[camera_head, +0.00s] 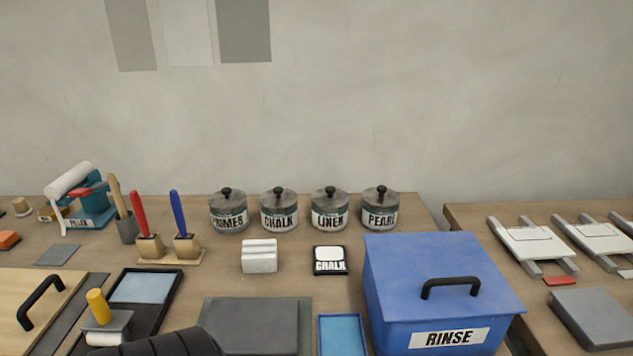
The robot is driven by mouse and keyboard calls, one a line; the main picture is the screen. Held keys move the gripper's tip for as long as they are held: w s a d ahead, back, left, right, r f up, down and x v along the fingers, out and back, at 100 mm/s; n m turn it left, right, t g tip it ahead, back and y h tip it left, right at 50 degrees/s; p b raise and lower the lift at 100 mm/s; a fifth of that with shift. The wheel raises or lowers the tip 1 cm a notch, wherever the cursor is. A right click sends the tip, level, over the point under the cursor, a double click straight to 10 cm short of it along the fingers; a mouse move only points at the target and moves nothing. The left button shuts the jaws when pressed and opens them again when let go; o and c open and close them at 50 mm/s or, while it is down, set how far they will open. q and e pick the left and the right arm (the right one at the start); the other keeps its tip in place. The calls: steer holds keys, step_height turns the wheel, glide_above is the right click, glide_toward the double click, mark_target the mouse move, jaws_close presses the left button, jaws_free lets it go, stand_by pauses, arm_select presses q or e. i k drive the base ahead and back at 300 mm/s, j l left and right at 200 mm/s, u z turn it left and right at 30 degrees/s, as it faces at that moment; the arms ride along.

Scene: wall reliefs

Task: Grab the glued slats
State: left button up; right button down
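A small white block of stacked strips (259,256) lies on the wooden table in the head view, in front of the lidded pots. It looks like slats joined together, but I cannot tell whether glue holds them. Nothing touches it from above. A dark, ridged shape, probably part of my arm, shows at the bottom edge, left of the middle. No gripper fingers are in view.
Pots labelled PRIMER (228,212), CHALK (279,212), LINEN (330,212) and PEARL (380,212) stand behind. A blue RINSE box (433,270) stands farther right. Brushes (142,222) stand left. A grey slab (253,327) lies in front.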

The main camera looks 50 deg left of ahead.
mark_target(260, 256)
steer(key=u, duration=2.1)
